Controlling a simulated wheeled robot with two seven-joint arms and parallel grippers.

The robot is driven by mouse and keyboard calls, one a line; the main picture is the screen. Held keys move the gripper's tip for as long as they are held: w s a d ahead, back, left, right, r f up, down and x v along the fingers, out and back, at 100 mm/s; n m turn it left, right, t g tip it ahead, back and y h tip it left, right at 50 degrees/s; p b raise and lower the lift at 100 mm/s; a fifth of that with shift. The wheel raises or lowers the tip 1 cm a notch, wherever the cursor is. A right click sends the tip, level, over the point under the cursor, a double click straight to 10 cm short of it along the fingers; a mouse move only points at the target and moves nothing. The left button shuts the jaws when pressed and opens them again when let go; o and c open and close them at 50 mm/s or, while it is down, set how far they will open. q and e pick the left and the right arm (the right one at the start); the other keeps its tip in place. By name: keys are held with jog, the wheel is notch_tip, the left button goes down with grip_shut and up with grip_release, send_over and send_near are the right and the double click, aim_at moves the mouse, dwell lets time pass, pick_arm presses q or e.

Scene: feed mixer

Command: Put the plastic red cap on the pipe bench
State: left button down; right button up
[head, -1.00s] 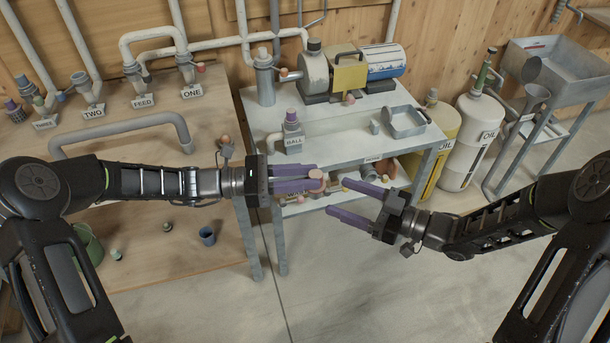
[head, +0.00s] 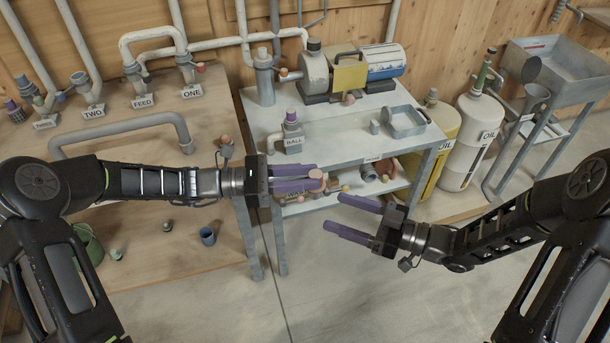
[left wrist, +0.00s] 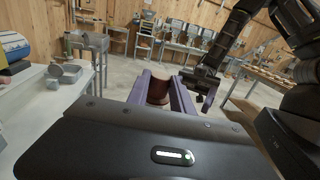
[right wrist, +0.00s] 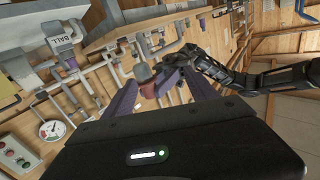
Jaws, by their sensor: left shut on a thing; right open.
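My left gripper (head: 312,181) is shut on a reddish cap (head: 317,180), held in the air in front of the metal table. The cap shows between the purple fingers in the left wrist view (left wrist: 158,92) and as a reddish piece with a greyish top in the right wrist view (right wrist: 147,87). My right gripper (head: 334,215) is open and empty, just right of and lower than the cap, apart from it. The wooden pipe bench (head: 190,245) stands at the left, with grey pipes and signs ONE, TWO and FEED.
The metal table (head: 350,130) holds a BALL valve (head: 292,138), a pump (head: 315,68) and a metal tray (head: 405,122); its lower shelf holds small parts. Oil cans (head: 470,135) stand at the right.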

jog(key=s+a+f+m+h, duration=0.1)
jog(key=a+f+m+h, duration=0.25)
jog(key=f, duration=0.45)
jog(key=a+f+m+h, duration=0.2)
jog(key=f+m+h, duration=0.25)
jog(key=f, duration=0.35)
jog(key=s+d+f+m+g+h, duration=0.2)
jog(key=s+f+m+g, duration=0.1)
jog(key=s+f, duration=0.3)
jog(key=s+d+f+m+g+h, duration=0.2)
jog(key=s+f, duration=0.4)
jog(key=s, duration=0.5)
jog(key=shift+s+d+m+g, duration=0.2)
jog(key=shift+d+m+g, duration=0.4)
jog(key=shift+g, duration=0.2)
pick_arm(q)
jog(key=s+a+f+n+t+y, duration=0.1)
jog(key=s+a+f+n+t, duration=0.1)
jog(key=a, duration=0.7)
jog(key=s+a+f+n+t+y, duration=0.1)
jog(key=a+f+n+t+y, duration=0.1)
jog(key=a+t, duration=0.4)
jog(key=a+f+n, duration=0.1)
jog(key=a+n, duration=0.1)
jog(key=a, duration=0.2)
jog(key=shift+s+a+f+t, duration=0.15)
jog(key=shift+s+f+t, duration=0.25)
